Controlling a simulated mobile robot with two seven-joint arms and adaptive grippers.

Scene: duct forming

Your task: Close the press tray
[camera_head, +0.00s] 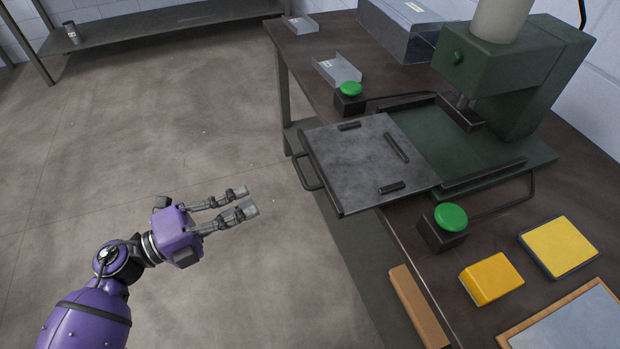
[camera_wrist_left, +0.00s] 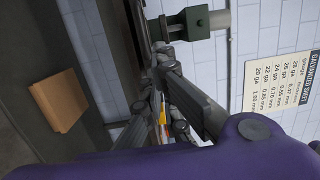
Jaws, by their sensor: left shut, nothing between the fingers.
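The press tray (camera_head: 362,170) is a flat grey metal plate with dark bars on top. It is slid out to the left of the green press (camera_head: 530,75), overhanging the table's edge. Its dark handle (camera_head: 306,172) is on the tray's left side. My left gripper (camera_head: 248,201) is left of the handle, over the floor and apart from the tray. It is shut and empty, its fingers pointing right toward the tray. In the left wrist view the gripper's fingers (camera_wrist_left: 172,98) fill the middle; I cannot make out the tray there. My right gripper is not in view.
Green buttons on dark boxes stand on the table, one behind (camera_head: 349,89) and one in front (camera_head: 450,217) of the tray. A yellow block (camera_head: 491,278) and a yellow pad (camera_head: 558,246) lie at the front right. The floor (camera_head: 170,130) left of the table is clear.

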